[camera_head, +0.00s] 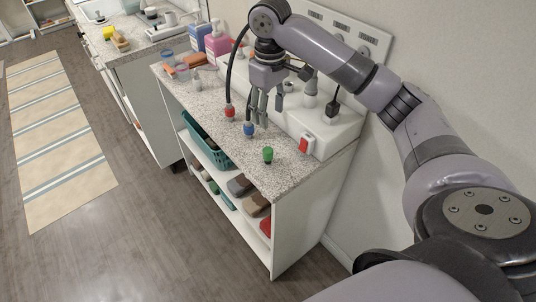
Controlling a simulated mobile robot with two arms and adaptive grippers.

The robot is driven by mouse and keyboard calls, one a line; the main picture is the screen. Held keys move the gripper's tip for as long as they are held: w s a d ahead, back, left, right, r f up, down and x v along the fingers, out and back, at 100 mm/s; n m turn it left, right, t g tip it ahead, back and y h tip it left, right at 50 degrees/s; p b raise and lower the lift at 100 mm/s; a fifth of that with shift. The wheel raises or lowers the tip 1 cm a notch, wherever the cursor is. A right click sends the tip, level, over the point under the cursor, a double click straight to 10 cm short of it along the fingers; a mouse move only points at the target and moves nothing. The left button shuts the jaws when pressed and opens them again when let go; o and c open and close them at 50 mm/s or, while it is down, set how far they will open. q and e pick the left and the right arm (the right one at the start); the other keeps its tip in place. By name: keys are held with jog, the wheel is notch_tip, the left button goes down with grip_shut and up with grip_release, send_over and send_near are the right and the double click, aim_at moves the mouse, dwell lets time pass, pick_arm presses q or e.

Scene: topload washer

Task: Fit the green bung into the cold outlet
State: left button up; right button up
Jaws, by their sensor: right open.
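The green bung (268,154) stands on the speckled worktop (285,182), near its front right end. My right gripper (259,115) is open and empty, pointing down over the worktop behind and left of the bung, apart from it. A blue-ended piece (249,129) sits just in front of the fingertips; I cannot tell if they touch. A red-ended black hose (229,111) comes down to its left. I cannot tell which part is the cold outlet; my arm hides some of the area behind. My left gripper is not in view.
A white unit (338,132) with a red switch (307,144) stands at the back right. Pink (216,40) and blue bottles stand at the back left. Shelves below hold a teal basket (208,145). The worktop's front right end is mostly clear.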

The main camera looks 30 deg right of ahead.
aim_at(268, 150)
notch_tip(268, 150, down, 11)
jog(key=shift+r+p, duration=0.1)
jog(key=shift+p, duration=0.5)
jog(key=shift+w+f, duration=0.1)
jog(key=shift+f, duration=0.5)
jog(key=f+p, duration=0.1)
jog(key=f, duration=0.3)
jog(key=shift+w+f, duration=0.15)
jog(key=shift+w, duration=0.05)
jog(key=c, duration=1)
jog(key=shift+c, duration=0.3)
